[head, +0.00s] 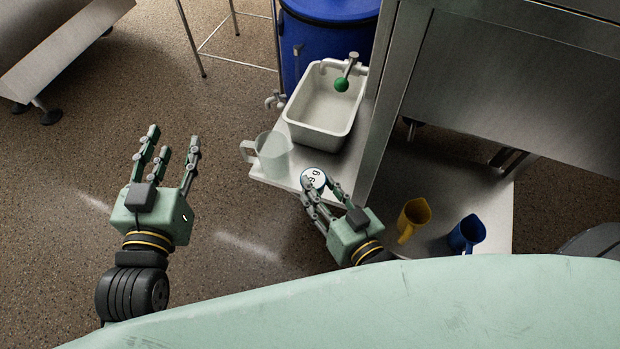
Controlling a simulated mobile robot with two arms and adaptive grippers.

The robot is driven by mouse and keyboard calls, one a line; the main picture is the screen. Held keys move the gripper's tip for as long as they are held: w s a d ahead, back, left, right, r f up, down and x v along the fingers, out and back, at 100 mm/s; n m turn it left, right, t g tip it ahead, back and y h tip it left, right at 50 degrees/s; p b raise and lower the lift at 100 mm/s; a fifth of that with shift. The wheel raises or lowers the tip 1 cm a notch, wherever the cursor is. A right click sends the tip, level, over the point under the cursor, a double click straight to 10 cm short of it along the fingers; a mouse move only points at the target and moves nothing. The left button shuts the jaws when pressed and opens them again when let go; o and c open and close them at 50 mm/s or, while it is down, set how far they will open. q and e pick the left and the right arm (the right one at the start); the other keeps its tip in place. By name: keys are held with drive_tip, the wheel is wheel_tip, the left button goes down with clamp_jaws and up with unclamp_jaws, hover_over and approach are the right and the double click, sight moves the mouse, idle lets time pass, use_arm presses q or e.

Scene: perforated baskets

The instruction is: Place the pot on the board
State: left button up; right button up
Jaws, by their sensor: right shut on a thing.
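A small round thing with a white top, a blue-green rim and dark marks (314,179), which looks like the pot, is between the fingers of my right gripper (320,190). My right gripper is shut on it, over the front edge of the steel worktop. Its lower part is hidden by the fingers, so I cannot tell whether it touches the worktop. My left gripper (172,143) is open and empty, out over the floor to the left. I cannot clearly make out a board.
A clear jug (272,158) stands just left of the pot. A yellow jug (413,216) and a blue jug (468,234) stand to the right. A steel upright (384,95) rises beside the basin.

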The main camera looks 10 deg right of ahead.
sight(311, 174)
drive_tip(key=x, duration=0.4)
drive_tip(key=shift+w+r+b, duration=0.2)
drive_tip(key=shift+r+b, duration=0.1)
drive_tip(key=shift+w+a+r, duration=0.1)
drive_tip(key=shift+w+a, duration=0.1)
drive_tip(key=shift+w, duration=0.3)
wheel_tip(311, 174, down, 4)
drive_tip(key=shift+r+b, duration=0.2)
drive_tip(key=shift+b, duration=0.95)
use_arm(q)
drive_tip(key=s+r+t+h, duration=0.3)
drive_tip(key=r+t, duration=0.5)
drive_tip(key=r, duration=0.6)
drive_tip(key=shift+s+d+r+t, duration=0.35)
drive_tip(key=shift+s+d, duration=0.1)
drive_tip(key=shift+s, duration=0.2)
use_arm(e)
drive_tip(key=shift+f, duration=0.1)
drive_tip(key=o, duration=1.3)
